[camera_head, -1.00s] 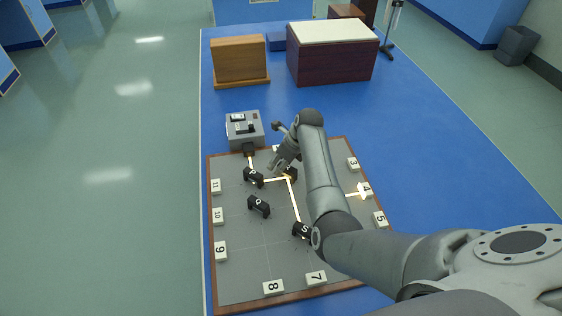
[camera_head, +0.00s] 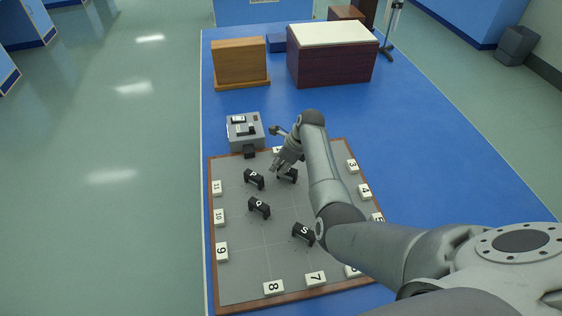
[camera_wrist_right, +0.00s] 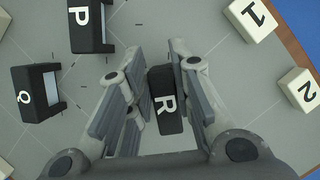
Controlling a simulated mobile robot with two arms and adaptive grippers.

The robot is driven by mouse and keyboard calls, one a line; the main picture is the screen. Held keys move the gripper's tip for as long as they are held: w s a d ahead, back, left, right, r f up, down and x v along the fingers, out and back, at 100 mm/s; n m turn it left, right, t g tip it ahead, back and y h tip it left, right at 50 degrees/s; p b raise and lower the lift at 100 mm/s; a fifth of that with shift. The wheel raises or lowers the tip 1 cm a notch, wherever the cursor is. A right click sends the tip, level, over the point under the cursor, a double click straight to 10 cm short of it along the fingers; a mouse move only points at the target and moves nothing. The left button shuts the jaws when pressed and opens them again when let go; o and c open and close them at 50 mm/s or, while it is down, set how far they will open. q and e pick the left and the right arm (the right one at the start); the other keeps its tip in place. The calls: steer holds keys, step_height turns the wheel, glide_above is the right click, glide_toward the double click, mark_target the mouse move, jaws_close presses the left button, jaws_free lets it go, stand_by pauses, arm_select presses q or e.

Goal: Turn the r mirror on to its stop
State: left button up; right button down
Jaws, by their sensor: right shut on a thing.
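The r mirror, a black block marked R (camera_wrist_right: 166,103), sits between the fingers of my right gripper (camera_wrist_right: 157,62) in the right wrist view. The right gripper is shut on it. In the head view the right gripper (camera_head: 283,165) reaches down onto the r mirror (camera_head: 290,176), which it partly covers. Black mirrors P (camera_head: 254,179), Q (camera_head: 259,208) and S (camera_head: 303,232) stand on the grey board apart from the gripper. P (camera_wrist_right: 90,28) and Q (camera_wrist_right: 35,93) also show in the wrist view. My left gripper is not in view.
The board (camera_head: 240,270) has a brown rim with white numbered blocks along it, such as 11 (camera_head: 217,188) and 8 (camera_head: 273,288). A grey box (camera_head: 245,132) stands at its far edge. My right arm hides part of the board's right side.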

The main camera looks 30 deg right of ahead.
steer(key=shift+s+a+r+n+y+p, duration=0.15)
steer(key=shift+n+y+p, duration=0.2)
steer(key=shift+n, duration=0.65)
steer(key=shift+s+n+g, duration=0.1)
steer(key=shift+n+g, duration=0.4)
steer(key=shift+n, duration=0.4)
steer(key=n, duration=0.1)
steer(key=n+g+y, duration=0.1)
steer(key=n, duration=0.1)
steer(key=shift+s+a+f+n, duration=0.2)
steer(key=shift+s+n, duration=0.1)
steer(key=shift+s, duration=0.05)
steer(key=n+g+b, duration=0.1)
steer(key=n+b, duration=0.1)
steer(key=n, duration=0.1)
steer(key=shift+s+n+g, duration=0.3)
steer(key=shift+s+g, duration=0.1)
steer(key=shift+s+d+n+g+h+b, duration=0.15)
steer(key=shift+n+g+b, duration=0.1)
steer(key=shift+n+b, duration=0.4)
steer(key=shift+s+a+n+g+h+b, duration=0.15)
steer(key=shift+n+g+b, duration=0.2)
steer(key=shift+n, duration=0.55)
steer(key=shift+s+d+n+g+h+b, duration=0.1)
steer(key=shift+s+d+n+g+b, duration=0.1)
steer(key=shift+n+b, duration=0.45)
steer(key=shift+n, duration=0.3)
steer(key=c, duration=1.3)
jaws_free()
steer(key=shift+a, duration=0.1)
